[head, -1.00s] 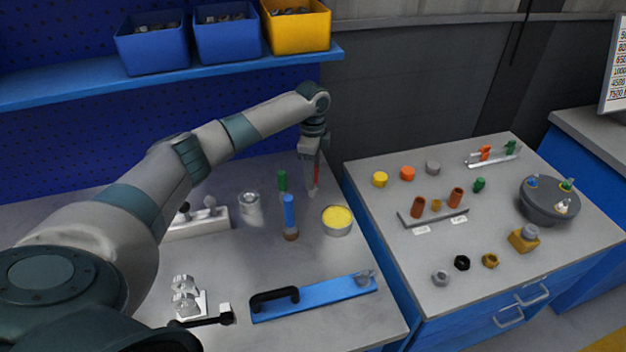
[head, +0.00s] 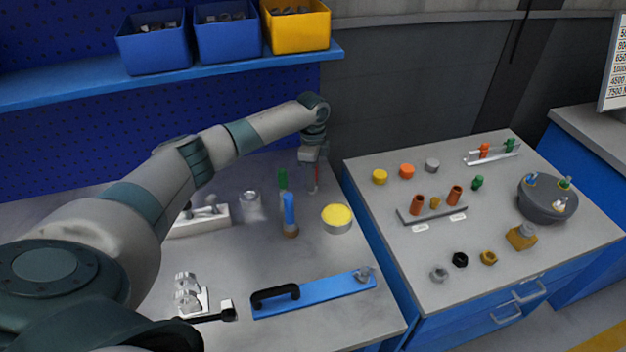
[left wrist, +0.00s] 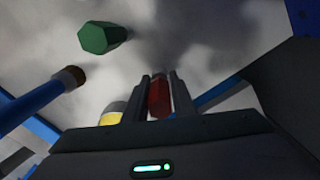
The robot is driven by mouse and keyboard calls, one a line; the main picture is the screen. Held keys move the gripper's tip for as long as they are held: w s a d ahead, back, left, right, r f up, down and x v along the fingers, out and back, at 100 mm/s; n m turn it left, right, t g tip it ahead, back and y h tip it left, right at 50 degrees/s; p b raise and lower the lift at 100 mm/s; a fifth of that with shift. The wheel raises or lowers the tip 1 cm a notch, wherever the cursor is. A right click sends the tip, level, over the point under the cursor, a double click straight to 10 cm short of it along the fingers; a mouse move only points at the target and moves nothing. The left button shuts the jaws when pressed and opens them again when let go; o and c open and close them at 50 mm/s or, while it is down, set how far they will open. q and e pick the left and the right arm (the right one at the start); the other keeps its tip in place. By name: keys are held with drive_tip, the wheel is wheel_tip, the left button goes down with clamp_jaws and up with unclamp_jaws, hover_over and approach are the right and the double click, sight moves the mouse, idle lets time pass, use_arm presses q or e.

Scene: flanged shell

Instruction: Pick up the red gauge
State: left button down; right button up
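The red gauge (head: 317,176) is a slim red piece at the back right of the left bench, below my left gripper (head: 315,180). In the left wrist view the red gauge (left wrist: 158,96) stands between the two fingers of my left gripper (left wrist: 160,85), which lie close along both its sides. The left gripper looks shut on it. The gauge's lower end is small in the head view, and I cannot tell whether it touches the bench. My right gripper is in neither view.
A green piece (head: 283,179) and a blue handle (head: 289,208) stand left of the gripper. A round tin with yellow contents (head: 337,219) is just in front. A blue bar with a black handle (head: 325,292) lies nearer. A shelf with bins (head: 180,77) hangs behind.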

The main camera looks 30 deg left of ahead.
use_arm(q)
drive_tip(key=shift+r, duration=0.15)
